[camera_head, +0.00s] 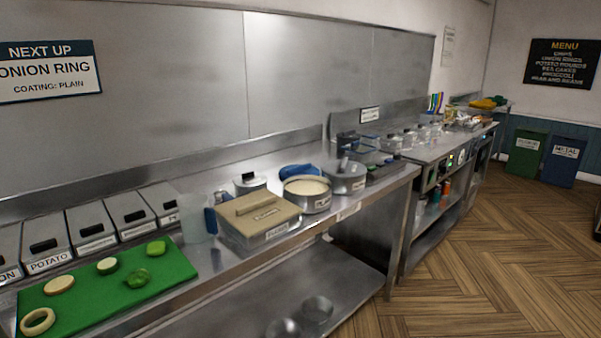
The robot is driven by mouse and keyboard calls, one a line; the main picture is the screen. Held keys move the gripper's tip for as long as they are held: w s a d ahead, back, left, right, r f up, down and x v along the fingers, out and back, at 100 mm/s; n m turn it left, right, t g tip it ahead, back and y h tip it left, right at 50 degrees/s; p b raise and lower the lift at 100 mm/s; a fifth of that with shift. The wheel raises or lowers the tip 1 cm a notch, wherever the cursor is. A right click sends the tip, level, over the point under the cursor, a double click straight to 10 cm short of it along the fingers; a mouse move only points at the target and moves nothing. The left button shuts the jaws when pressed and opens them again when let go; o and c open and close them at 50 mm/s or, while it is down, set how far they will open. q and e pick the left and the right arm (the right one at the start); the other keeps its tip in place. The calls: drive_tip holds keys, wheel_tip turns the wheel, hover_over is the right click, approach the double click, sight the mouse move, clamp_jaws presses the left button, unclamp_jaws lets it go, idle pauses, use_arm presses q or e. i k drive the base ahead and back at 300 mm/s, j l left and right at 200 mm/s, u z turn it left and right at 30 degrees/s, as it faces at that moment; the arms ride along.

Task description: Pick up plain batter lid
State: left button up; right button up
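An open round metal pot (308,202) of cream-coloured batter stands on the steel counter, with a label in front of it that seems to read "PLAIN". Behind it to the left is a grey round lid (250,184) with a dark knob; its lower part is hidden behind a tan box. I cannot tell whether it lies on the counter or covers something. To the right of the open pot stands a second grey pot (346,182) that looks covered, with a dark handle on top. Neither of my grippers is in view.
The tan lidded box (258,222) and a clear jug (196,222) stand left of the open pot. A blue item (297,171) lies behind it. A green board (105,296) with cut vegetables and several lidded bins fill the left. The wooden floor (480,270) at right is clear.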

sight(299, 170)
drive_tip(key=i+l, duration=0.45)
drive_tip(key=l, duration=0.2)
drive_tip(key=i+l+z, duration=0.15)
drive_tip(key=i+l, duration=0.3)
drive_tip(key=l, duration=0.15)
